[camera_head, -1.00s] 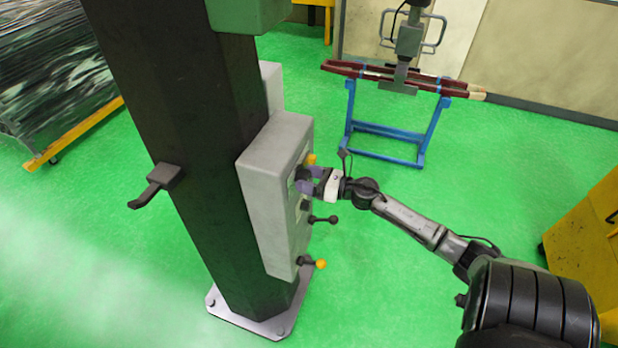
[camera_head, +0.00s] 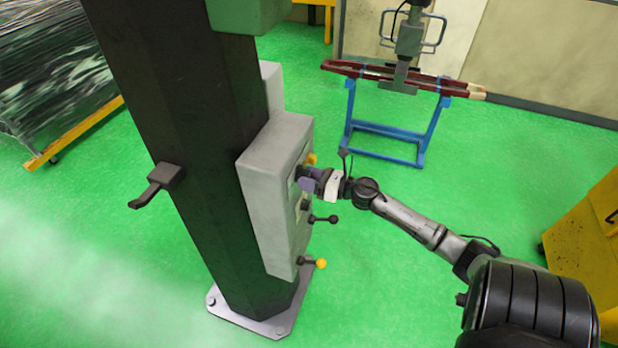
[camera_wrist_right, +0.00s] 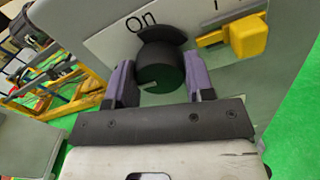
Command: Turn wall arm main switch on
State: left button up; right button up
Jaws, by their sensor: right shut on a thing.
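The grey control box (camera_head: 270,190) is mounted on the dark column. The main switch is a dark round knob (camera_wrist_right: 165,70) on its front panel, beside the lettering "on" in the right wrist view. My right gripper (camera_head: 306,180) is at the upper part of the panel. Its two purple fingers (camera_wrist_right: 160,78) stand on either side of the knob and are shut on it. In the head view the knob is mostly hidden by the fingers. My left gripper is not in view.
A blue stand (camera_head: 385,130) with dark red bars is behind. Green floor is open around the column.

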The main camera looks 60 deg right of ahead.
jog(key=m+p, duration=0.2)
jog(key=m, duration=0.3)
jog(key=shift+r+p, duration=0.15)
jog(key=shift+p, duration=0.15)
jog(key=m+p, duration=0.2)
jog(key=m, duration=0.1)
jog(key=shift+m, duration=0.3)
jog(key=m+p, duration=0.2)
jog(key=m, duration=0.2)
jog(key=shift+m+p, duration=1.05)
jog(key=shift+m, duration=1.35)
jog(key=o, duration=0.9)
jog(key=shift+s, duration=0.1)
